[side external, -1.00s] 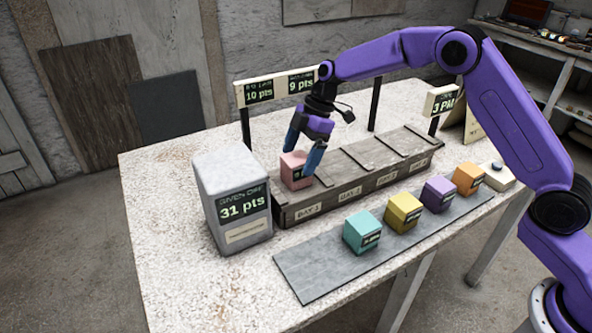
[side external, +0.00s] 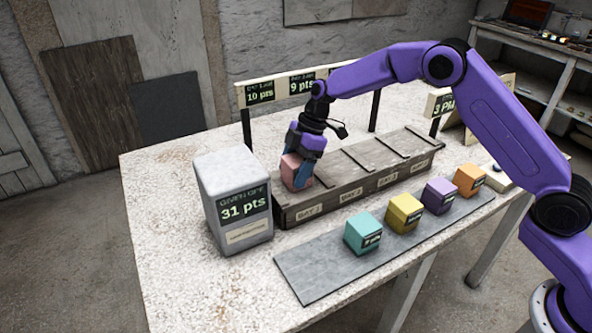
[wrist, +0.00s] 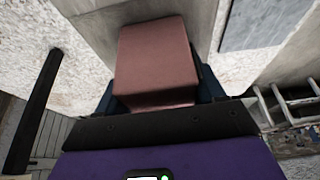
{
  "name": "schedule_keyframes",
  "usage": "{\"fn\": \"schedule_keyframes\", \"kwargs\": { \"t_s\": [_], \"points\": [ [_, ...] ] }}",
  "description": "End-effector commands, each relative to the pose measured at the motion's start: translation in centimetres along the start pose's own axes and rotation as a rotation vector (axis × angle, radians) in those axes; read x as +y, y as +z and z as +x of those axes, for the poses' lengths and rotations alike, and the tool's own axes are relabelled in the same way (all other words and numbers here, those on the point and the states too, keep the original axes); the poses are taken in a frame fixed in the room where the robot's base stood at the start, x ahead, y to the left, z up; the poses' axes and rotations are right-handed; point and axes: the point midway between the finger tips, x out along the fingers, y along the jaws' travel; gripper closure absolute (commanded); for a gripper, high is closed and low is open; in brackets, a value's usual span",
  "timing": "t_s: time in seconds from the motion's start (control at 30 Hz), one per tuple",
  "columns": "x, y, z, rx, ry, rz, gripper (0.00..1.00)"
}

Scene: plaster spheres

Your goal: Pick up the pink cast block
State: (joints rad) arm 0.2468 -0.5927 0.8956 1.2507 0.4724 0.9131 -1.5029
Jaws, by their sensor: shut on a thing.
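The pink cast block (side external: 295,170) is at the left end of the wooden bay rack (side external: 330,207), over the bay labelled BAY 1. My gripper (side external: 304,178) is shut on it, with blue fingers on opposite sides. In the wrist view the pink block (wrist: 155,60) fills the space between the fingers. Its underside is hidden, so I cannot tell whether it touches the bay floor.
A grey block reading 31 pts (side external: 233,200) stands just left of the rack. Teal (side external: 363,232), yellow (side external: 403,213), purple (side external: 440,195) and orange (side external: 469,179) blocks sit on a grey strip (side external: 310,278) in front. A sign board (side external: 275,90) stands behind.

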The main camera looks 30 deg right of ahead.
Motion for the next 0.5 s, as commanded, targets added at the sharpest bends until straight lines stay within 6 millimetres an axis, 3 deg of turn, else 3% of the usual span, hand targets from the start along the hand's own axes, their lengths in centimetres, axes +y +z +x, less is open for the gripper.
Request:
{"fn": "schedule_keyframes", "kwargs": {
  "t_s": [0.27,0.43,0.5],
  "points": [
    [0.1,-0.5,-1.1,0.002,0.003,-0.002,0.81],
    [0.0,-1.4,-3.3,0.003,0.005,-0.001,0.81],
    [-0.8,-1.4,-4.2,0.002,0.004,-0.001,0.81]
  ]
}}
